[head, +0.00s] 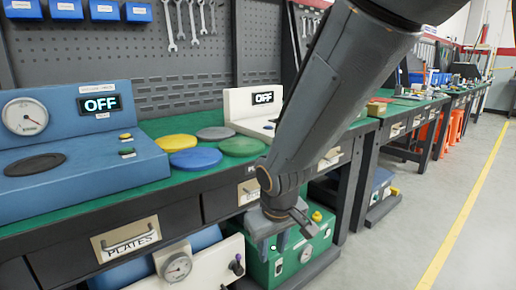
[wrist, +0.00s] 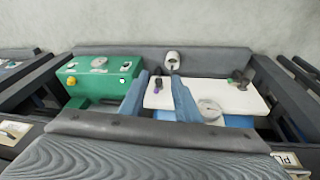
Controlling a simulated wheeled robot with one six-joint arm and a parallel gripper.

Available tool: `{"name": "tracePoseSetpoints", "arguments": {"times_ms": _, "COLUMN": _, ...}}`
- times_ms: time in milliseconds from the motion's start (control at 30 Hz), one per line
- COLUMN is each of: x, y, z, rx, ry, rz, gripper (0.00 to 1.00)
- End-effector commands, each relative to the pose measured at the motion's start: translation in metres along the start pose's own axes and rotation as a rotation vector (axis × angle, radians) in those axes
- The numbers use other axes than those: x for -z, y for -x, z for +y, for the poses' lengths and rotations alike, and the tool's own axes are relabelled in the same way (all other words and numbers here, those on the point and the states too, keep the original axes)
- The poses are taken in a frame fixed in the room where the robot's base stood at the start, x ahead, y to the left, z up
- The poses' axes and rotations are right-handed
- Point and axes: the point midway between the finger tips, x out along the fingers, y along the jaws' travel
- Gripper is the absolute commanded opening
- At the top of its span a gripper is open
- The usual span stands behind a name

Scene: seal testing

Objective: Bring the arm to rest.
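My arm (head: 345,85) reaches down from the top right across the middle of the head view, in front of the green-topped workbench. My gripper (head: 277,244) hangs below the bench top, in front of the lower shelf. In the wrist view its two blue-grey fingers (wrist: 160,84) stand apart with nothing between them. Beyond them lie a green machine (wrist: 105,75) and a white panel with a gauge (wrist: 222,95) on the lower shelf. The green machine (head: 312,250) is partly hidden behind my gripper in the head view.
On the bench stand a blue tester (head: 75,160) and a white tester (head: 240,105), both reading OFF. Between them lie several discs, including a yellow one (head: 176,142) and a blue one (head: 196,159). Drawers line the bench front. Open floor (head: 400,240) is at right.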

Motion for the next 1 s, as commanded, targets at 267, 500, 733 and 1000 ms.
{"name": "tracePoseSetpoints", "arguments": {"times_ms": 267, "x": -0.079, "y": 0.058, "z": -0.036, "rx": 0.065, "ry": -0.051, "rz": -0.137, "gripper": 0.29}}
{"name": "tracePoseSetpoints", "arguments": {"times_ms": 500, "x": -0.127, "y": 0.087, "z": -0.059, "rx": 0.122, "ry": -0.069, "rz": -0.218, "gripper": 0.29}}
{"name": "tracePoseSetpoints", "arguments": {"times_ms": 733, "x": -0.138, "y": 0.111, "z": -0.054, "rx": 0.129, "ry": -0.109, "rz": -0.244, "gripper": 0.29}}
{"name": "tracePoseSetpoints", "arguments": {"times_ms": 1000, "x": -0.137, "y": 0.139, "z": -0.032, "rx": 0.111, "ry": -0.176, "rz": -0.248, "gripper": 0.29}}
